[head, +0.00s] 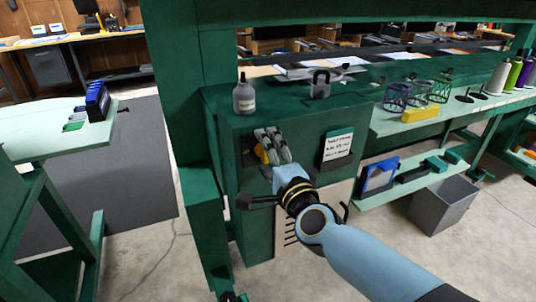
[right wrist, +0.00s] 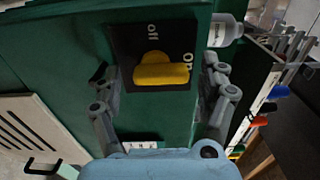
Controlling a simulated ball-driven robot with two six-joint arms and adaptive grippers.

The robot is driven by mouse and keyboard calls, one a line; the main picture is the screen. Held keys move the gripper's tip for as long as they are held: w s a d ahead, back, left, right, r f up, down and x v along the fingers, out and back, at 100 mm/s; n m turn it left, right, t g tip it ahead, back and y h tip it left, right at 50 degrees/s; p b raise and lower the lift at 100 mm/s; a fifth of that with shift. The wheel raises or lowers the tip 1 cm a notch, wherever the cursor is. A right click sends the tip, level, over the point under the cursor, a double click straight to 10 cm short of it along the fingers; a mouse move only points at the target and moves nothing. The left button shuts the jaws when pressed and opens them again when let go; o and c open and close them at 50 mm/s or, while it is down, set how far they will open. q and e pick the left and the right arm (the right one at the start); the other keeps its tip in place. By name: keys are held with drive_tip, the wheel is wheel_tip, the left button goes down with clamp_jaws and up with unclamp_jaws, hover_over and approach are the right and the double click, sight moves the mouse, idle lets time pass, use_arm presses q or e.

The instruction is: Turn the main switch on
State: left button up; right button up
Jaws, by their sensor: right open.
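The main switch is a yellow knob (right wrist: 163,74) on a black plate (right wrist: 122,45) lettered "off" and "on". The plate is on the green cabinet's front. In the right wrist view the knob's bar lies level, with its right end close beneath the "on" lettering. My right gripper (right wrist: 160,85) is open, one finger on each side of the knob, with gaps showing on both sides. In the head view the right gripper (head: 271,146) is at the cabinet front and hides most of the switch; a bit of yellow (head: 262,153) shows. My left gripper is not in view.
A shelf with a blue box (head: 379,175) and a grey bin (head: 442,205) are to the right.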

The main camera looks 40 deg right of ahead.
drive_tip(key=v, duration=1.2)
drive_tip(key=s+f+n+g+y+b, duration=0.1)
drive_tip(key=s+f+n+g+b, duration=0.15)
drive_tip(key=f, duration=0.85)
drive_tip(key=s+f+n+g+y+b, duration=0.15)
drive_tip(key=f+n, duration=0.25)
drive_tip(key=f, duration=0.8)
drive_tip(key=s+f+n+g+y+b, duration=0.1)
drive_tip(key=s+f+n+g+b, duration=0.2)
drive_tip(key=f, duration=0.8)
drive_tip(key=s+f+n+g+b, duration=0.2)
drive_tip(key=s+f+n+g, duration=0.35)
drive_tip(key=s+f, duration=0.85)
drive_tip(key=s+d+f+n+g, duration=0.1)
drive_tip(key=s+f+n+g, duration=0.1)
drive_tip(key=s, duration=0.5)
drive_tip(key=s+d+f+n+g, duration=0.1)
drive_tip(key=s+f+n+g, duration=0.1)
drive_tip(key=s+n, duration=0.2)
drive_tip(key=s, duration=0.3)
drive_tip(key=shift+f, duration=0.25)
